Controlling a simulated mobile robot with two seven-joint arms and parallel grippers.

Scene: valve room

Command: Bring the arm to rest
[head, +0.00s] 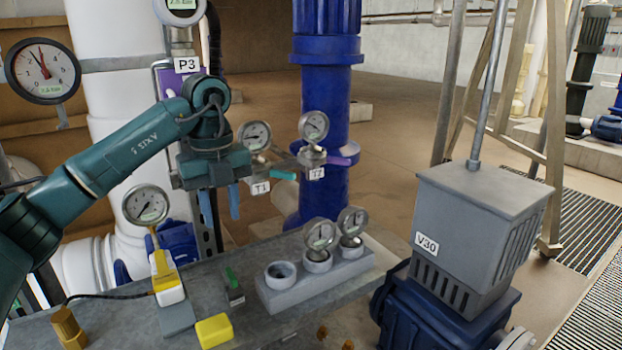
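My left arm (125,148), dark teal, comes in from the left and reaches to the middle left of the head view. My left gripper (221,208) hangs from its wrist with two blue fingers pointing down. The fingers are apart with nothing visible between them, so it is open and empty. It is above the back of the grey bench, left of the T1 gauge (254,136). My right gripper is not in view.
The grey bench (130,325) carries a gauge on a yellow-white stand (168,282), a yellow block (214,331) and a grey holder (290,301) with two gauges. The T2 gauge (313,126) is by the blue column (323,100). The V30 box (475,230) stands right.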

